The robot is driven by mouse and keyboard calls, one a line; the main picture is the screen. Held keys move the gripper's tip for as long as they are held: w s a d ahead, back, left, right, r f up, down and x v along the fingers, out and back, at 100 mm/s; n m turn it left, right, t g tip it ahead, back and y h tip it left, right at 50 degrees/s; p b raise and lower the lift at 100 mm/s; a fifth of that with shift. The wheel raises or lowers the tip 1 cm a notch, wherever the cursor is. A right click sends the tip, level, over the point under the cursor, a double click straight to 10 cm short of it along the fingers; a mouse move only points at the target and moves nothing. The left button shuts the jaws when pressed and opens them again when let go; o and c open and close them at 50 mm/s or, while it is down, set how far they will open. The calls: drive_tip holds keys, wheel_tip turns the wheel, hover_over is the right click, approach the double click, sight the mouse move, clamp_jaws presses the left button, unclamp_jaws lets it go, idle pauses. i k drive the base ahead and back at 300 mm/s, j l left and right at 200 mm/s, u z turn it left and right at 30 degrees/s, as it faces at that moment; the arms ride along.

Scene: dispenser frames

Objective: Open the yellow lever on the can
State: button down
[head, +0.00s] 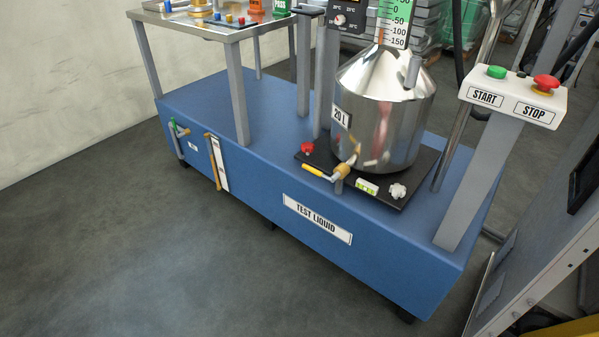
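The can (381,120) is a shiny steel vessel with a cone-shaped top and a "20 L" label. It stands on a black plate on the blue base, right of the middle. A brass valve (343,172) sits low on its front left side. The yellow lever (318,173) reaches left from the valve, lying nearly level and slightly tilted over the plate's front edge. My gripper does not show in the head view.
A red knob (307,147), a small level (367,187) and a white knob (398,191) sit around the plate (425,178). A START/STOP panel (513,97) stands at right. A metal table (222,30) stands at back left. The floor in front is clear.

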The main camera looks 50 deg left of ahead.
sight(315, 172)
drive_tip(key=j+u, duration=0.15)
drive_tip(key=u, duration=0.3)
drive_tip(key=i+j+u, duration=0.1)
drive_tip(key=u, duration=0.4)
drive_tip(key=i+u, duration=0.1)
drive_tip(key=u, duration=0.35)
drive_tip(key=i+j+u, duration=0.1)
drive_tip(key=u, duration=0.35)
drive_tip(key=i+u, duration=0.1)
drive_tip(key=i, duration=0.65)
drive_tip(key=k+l+u, duration=0.25)
